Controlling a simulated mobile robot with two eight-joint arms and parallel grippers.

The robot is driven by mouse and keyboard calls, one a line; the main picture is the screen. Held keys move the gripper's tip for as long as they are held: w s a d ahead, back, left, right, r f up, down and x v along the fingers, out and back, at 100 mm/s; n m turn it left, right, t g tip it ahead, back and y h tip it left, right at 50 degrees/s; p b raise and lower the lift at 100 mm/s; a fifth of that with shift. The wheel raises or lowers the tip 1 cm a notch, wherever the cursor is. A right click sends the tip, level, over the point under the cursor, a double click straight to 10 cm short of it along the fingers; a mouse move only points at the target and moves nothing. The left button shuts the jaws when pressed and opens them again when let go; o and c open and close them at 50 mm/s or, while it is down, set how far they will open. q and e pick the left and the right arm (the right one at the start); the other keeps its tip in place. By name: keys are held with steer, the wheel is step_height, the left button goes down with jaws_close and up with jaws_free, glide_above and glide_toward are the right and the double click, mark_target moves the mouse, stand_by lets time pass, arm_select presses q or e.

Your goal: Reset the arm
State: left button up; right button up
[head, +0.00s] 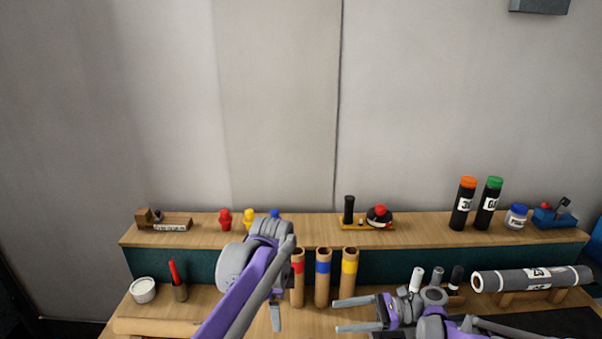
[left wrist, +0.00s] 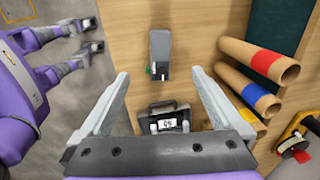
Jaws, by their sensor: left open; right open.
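My left arm comes up from the bottom in the head view. One finger of my left gripper (head: 276,316) points down in front of the cardboard tubes; the rest is hidden behind its wrist. In the left wrist view my left gripper (left wrist: 158,73) is open, its fingers spread wide with nothing held. Past them lie a small grey block (left wrist: 160,48) and a dark case with a white label (left wrist: 165,112), both on the wooden bench. My right gripper (head: 337,316) is open and empty at the lower middle of the head view, with its fingers pointing left.
Three cardboard tubes with red (head: 298,284), blue (head: 323,284) and yellow (head: 349,284) bands stand close by. A grey roll (head: 532,279) lies on a wooden stand at right. A raised shelf (head: 310,232) at the back holds bottles and small items. A white bowl (head: 143,290) is at left.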

steer(key=s+a+r+n+t+h, duration=0.25)
steer(key=s+n+h, duration=0.35)
steer(key=s+h, duration=0.3)
arm_select(q)
steer(key=s+a+f+n+t, duration=0.2)
steer(key=s+a+n, duration=0.4)
steer(key=s+n, duration=0.3)
steer(key=s+a+f+n+t, duration=0.3)
steer(key=s+a+f+n, duration=0.2)
steer(key=s+n, duration=0.4)
steer(key=s+a, duration=0.1)
steer(key=s, duration=0.3)
steer(key=shift+a, duration=0.25)
arm_select(e)
steer(key=s+d+f+n+t+h, duration=0.1)
steer(key=s+d+n+t+h, duration=0.1)
steer(key=s+d+n+h, duration=0.2)
steer(key=s+d+f+n+t+h, duration=0.2)
steer(key=s+d+n+h, duration=0.2)
steer(key=s, duration=0.6)
steer(key=d+n, duration=0.1)
steer(key=n, duration=0.1)
steer(key=shift+s+f+n, duration=0.25)
steer(key=shift+s+n, duration=0.05)
